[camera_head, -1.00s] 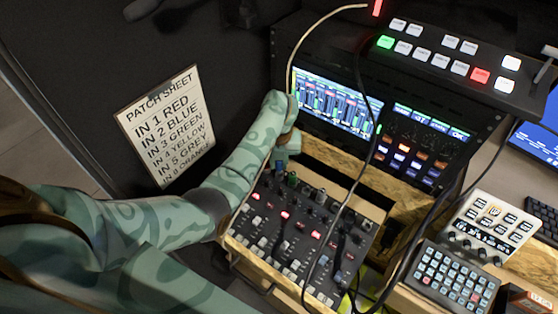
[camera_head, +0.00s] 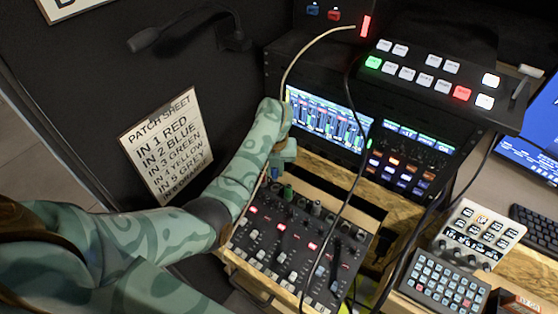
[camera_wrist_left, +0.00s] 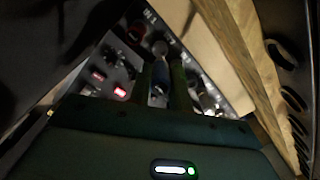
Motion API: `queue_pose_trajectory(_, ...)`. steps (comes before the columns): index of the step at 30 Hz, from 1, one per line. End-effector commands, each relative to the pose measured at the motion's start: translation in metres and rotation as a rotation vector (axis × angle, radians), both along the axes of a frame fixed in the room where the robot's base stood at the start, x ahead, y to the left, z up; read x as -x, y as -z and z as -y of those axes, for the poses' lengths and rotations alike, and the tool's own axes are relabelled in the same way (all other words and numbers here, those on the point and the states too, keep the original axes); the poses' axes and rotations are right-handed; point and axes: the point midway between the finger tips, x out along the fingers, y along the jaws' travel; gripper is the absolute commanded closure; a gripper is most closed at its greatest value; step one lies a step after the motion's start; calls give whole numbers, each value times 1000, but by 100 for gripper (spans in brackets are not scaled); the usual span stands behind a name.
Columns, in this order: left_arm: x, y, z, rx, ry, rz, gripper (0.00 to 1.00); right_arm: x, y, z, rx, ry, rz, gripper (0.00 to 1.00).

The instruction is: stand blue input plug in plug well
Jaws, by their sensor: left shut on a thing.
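My left gripper (camera_head: 284,157) is over the top left corner of the mixer (camera_head: 290,248), just in front of the rack screen. It is shut on the blue input plug (camera_head: 276,172), of which only a small blue part shows below the fingers. In the left wrist view the plug (camera_wrist_left: 159,82) is a dark blue-grey shape between the two fingers, above the mixer's panel. I cannot tell whether its tip touches the panel. A green piece (camera_head: 288,191) stands on the mixer beside it. I cannot make out the plug well. My right gripper is not in view.
A rack with a lit screen (camera_head: 327,120) stands close behind the gripper. A pale cable (camera_head: 305,53) and a black cable (camera_head: 347,185) cross nearby. A patch sheet (camera_head: 165,142) hangs at left. A wooden edge (camera_wrist_left: 245,65) runs along the mixer. A keypad (camera_head: 443,274) lies at right.

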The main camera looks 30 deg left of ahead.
Motion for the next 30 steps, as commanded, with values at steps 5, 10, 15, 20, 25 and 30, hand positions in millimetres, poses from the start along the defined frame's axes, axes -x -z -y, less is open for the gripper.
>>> queue_pose_trajectory(5,0,12,0,0,0,-1,100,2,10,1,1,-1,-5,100)
queue_pose_trajectory(10,0,35,-1,-1,0,-2,100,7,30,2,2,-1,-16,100)
queue_pose_trajectory(15,0,49,0,0,0,-1,100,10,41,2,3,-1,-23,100)
queue_pose_trajectory(20,0,46,0,0,-1,1,100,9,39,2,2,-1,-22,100)
queue_pose_trajectory(25,0,44,0,0,-1,2,100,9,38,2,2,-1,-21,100)
queue_pose_trajectory(30,-1,27,0,0,-1,4,100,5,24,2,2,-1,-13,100)
